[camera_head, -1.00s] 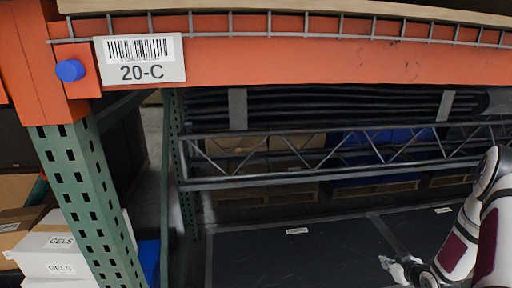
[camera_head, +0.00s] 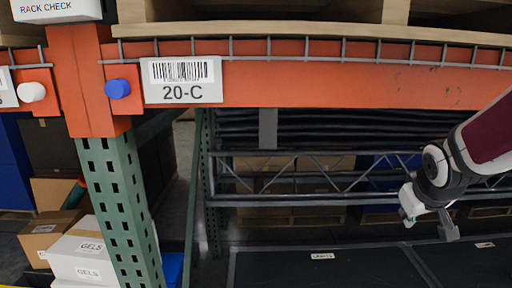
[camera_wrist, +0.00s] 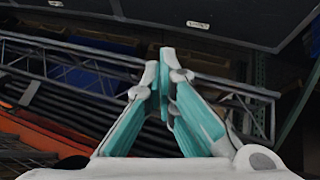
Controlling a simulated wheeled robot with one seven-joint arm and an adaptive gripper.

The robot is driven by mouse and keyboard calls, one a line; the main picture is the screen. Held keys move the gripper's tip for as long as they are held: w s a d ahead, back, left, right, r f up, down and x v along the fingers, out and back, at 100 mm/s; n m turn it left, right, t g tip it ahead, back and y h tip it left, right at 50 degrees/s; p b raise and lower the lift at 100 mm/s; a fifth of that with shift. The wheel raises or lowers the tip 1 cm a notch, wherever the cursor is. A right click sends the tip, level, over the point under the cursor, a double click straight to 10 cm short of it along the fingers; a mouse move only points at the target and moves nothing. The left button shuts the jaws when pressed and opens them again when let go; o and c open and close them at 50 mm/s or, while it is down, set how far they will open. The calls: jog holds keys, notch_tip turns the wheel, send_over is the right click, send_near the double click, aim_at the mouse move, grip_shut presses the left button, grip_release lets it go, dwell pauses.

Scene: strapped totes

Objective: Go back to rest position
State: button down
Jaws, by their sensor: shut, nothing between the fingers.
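My gripper (camera_head: 430,228) hangs at the right of the head view, in front of the rack's dark lower section and below the orange beam. In the wrist view my gripper (camera_wrist: 160,68) points up the picture, its teal-padded fingers brought together at the tips with nothing between them. My white and maroon arm comes in from the right edge of the head view.
An orange rack beam (camera_head: 300,82) with a 20-C label (camera_head: 183,80) crosses the head view. A green perforated post (camera_head: 118,210) stands at left, beside white GELS boxes (camera_head: 88,250). A grey truss (camera_head: 330,175) runs behind my gripper. Black tote lids (camera_head: 290,268) lie below.

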jog(key=s+a+r+y, duration=0.1)
jog(key=s+a+r, duration=0.2)
jog(key=s+a, duration=0.5)
jog(key=s+a+r+g+y, duration=0.1)
jog(key=s+a+r+y, duration=0.1)
jog(key=s+a, duration=0.5)
jog(key=s+r, duration=0.1)
jog(key=s, duration=0.5)
jog(key=shift+s+a+m, duration=0.3)
jog(key=shift+s+a, duration=0.1)
jog(key=shift+r, duration=0.1)
